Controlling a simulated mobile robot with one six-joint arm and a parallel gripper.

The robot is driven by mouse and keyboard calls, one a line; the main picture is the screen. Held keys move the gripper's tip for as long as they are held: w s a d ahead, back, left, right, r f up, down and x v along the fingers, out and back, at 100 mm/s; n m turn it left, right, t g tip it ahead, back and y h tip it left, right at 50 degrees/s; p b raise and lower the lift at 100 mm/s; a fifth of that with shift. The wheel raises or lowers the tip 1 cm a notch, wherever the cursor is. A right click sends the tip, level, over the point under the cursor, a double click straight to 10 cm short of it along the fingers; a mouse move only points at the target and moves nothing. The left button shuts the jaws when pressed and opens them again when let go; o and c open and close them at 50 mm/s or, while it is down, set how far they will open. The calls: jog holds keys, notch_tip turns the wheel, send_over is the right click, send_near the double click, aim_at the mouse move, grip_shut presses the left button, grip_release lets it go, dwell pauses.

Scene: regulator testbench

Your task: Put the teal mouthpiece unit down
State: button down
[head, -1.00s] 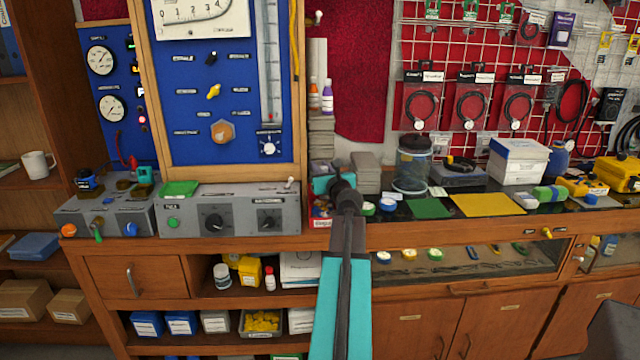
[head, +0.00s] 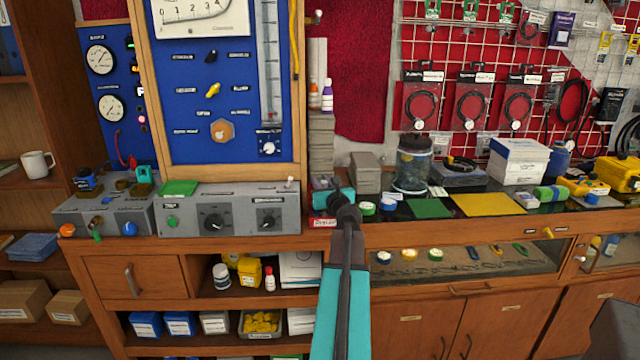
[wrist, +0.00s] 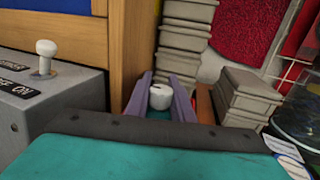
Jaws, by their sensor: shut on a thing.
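The teal mouthpiece unit shows in the wrist view as a white rounded top (wrist: 159,97) with a little teal under it. It sits between the two purple-grey fingers of my gripper (wrist: 159,103), which is shut on it. My teal wrist housing fills the bottom of that view and hides the unit's lower part. In the head view my gripper (head: 322,184) is over the bench top beside the right end of the grey control box (head: 230,208). The unit itself is mostly hidden there. I cannot tell whether it touches anything below.
A red labelled box or tray (head: 323,223) lies just below my gripper at the bench edge. Stacked grey boxes (head: 321,145) stand behind, with more grey boxes (head: 366,172) and a glass jar (head: 413,165) to the right. Green (head: 428,209) and yellow (head: 488,205) mats lie further right.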

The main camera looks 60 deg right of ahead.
jog(key=shift+f, duration=0.15)
jog(key=c, duration=1.8)
grip_release()
jog(key=shift+r, duration=0.2)
jog(key=shift+b+v, duration=0.75)
jog(key=shift+v, duration=5.25)
jog(key=shift+s+f, duration=0.1)
jog(key=shift+s, duration=0.05)
